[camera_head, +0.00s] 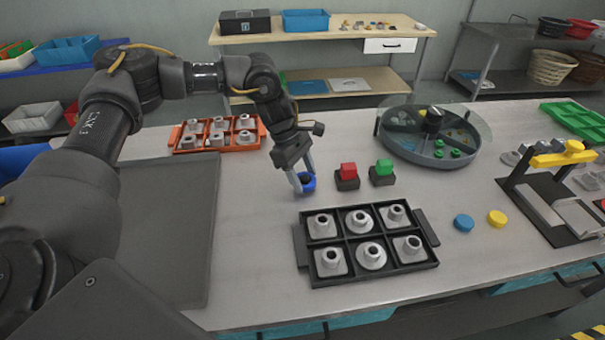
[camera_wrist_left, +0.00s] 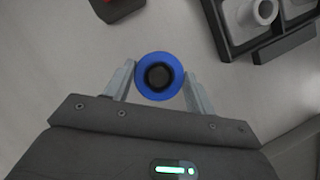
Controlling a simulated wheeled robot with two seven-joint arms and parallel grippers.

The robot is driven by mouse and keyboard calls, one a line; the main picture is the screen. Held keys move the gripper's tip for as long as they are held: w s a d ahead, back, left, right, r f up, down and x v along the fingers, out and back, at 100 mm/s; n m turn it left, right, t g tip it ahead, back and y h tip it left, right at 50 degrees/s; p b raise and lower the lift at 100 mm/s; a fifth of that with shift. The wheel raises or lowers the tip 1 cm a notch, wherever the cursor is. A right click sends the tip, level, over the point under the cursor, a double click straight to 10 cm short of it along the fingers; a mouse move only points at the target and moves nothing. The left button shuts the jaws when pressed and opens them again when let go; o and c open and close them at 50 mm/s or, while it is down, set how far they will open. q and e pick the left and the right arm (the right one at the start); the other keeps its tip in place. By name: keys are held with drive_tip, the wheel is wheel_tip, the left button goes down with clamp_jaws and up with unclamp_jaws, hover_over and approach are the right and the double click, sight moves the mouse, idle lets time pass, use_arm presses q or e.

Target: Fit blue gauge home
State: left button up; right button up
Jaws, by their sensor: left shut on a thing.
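The blue gauge (camera_head: 308,182) is a round blue piece with a dark centre. My left gripper (camera_head: 304,184) is shut on it, with a finger on either side, at or just above the bench left of the red block. In the left wrist view the blue gauge (camera_wrist_left: 159,76) shows as a blue ring around a black middle, between the two fingertips (camera_wrist_left: 160,84). I cannot tell whether it touches the bench. My right gripper is not in view.
A red block (camera_head: 348,170) and a green block (camera_head: 384,166) sit on dark bases nearby. A black tray (camera_head: 301,258) with several grey fittings stands in front. An orange tray (camera_head: 181,147), a round grey tank (camera_head: 400,152), and blue (camera_head: 464,223) and yellow discs (camera_head: 497,218) are also here.

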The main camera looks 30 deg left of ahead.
use_arm(q)
drive_tip(key=o, duration=1.2)
drive_tip(key=b+v, duration=0.1)
drive_tip(key=v, duration=1)
drive_tip(key=shift+b, duration=0.35)
drive_tip(key=shift+s+a+f, duration=0.1)
drive_tip(key=shift+f, duration=0.05)
